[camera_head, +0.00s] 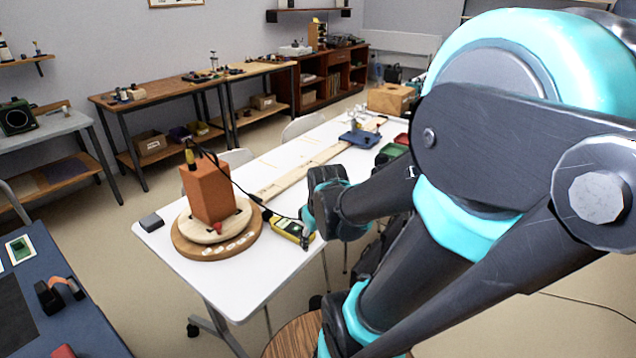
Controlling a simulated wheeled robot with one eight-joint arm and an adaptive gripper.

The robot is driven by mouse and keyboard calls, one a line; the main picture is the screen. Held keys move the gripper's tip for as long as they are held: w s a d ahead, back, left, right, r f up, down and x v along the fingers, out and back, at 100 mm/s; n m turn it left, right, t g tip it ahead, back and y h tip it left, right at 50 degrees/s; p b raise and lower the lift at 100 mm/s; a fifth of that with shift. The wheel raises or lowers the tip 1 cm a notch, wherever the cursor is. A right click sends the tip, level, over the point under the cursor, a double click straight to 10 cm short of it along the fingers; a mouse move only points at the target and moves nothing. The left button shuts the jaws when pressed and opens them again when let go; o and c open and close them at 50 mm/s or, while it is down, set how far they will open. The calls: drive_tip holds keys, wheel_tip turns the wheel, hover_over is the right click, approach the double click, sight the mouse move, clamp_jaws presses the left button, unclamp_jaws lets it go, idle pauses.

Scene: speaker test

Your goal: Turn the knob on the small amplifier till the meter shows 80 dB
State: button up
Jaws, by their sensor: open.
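A yellow handheld device (290,228), which looks like the meter, lies on the white table by the near right edge, close to a round wooden base. Its reading is too small to make out. I cannot pick out the small amplifier or its knob for certain. A green box (392,151) stands farther along the table, partly behind my arm. A small dark grey block (151,222) sits at the table's left corner. My arm reaches in from the right and its dark, teal-capped joint hangs over the table's right edge, beside the yellow device. My gripper's fingers do not show.
An orange box (207,188) stands on the round wooden base (186,246) with a black cable. A blue stand (360,139) and a cardboard box (391,98) are toward the far end. The white table's (236,282) near part is clear. A blue bench (65,318) is lower left.

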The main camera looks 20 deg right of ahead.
drive_tip(key=w+d+r+n, duration=0.1)
drive_tip(key=w+r+n, duration=0.1)
drive_tip(key=w, duration=0.2)
drive_tip(key=w+d+r+n+g, duration=0.1)
drive_tip(key=w+d+r+n, duration=0.1)
drive_tip(key=w+r+n, duration=0.1)
drive_tip(key=w+d+r+n, duration=0.2)
drive_tip(key=w+r+n, duration=0.1)
drive_tip(key=w, duration=0.2)
drive_tip(key=shift+w+d+g, duration=0.1)
drive_tip(key=shift+w+g, duration=0.05)
drive_tip(key=shift+g, duration=0.25)
drive_tip(key=shift+c, duration=0.6)
drive_tip(key=w+d+r+n+g, duration=0.2)
drive_tip(key=w+d+r+n, duration=0.55)
drive_tip(key=w+n, duration=0.2)
drive_tip(key=shift+m, duration=0.25)
wheel_tip(320, 180, down, 18)
drive_tip(key=shift+w+f, duration=0.1)
drive_tip(key=shift+w, duration=0.05)
clamp_jaws()
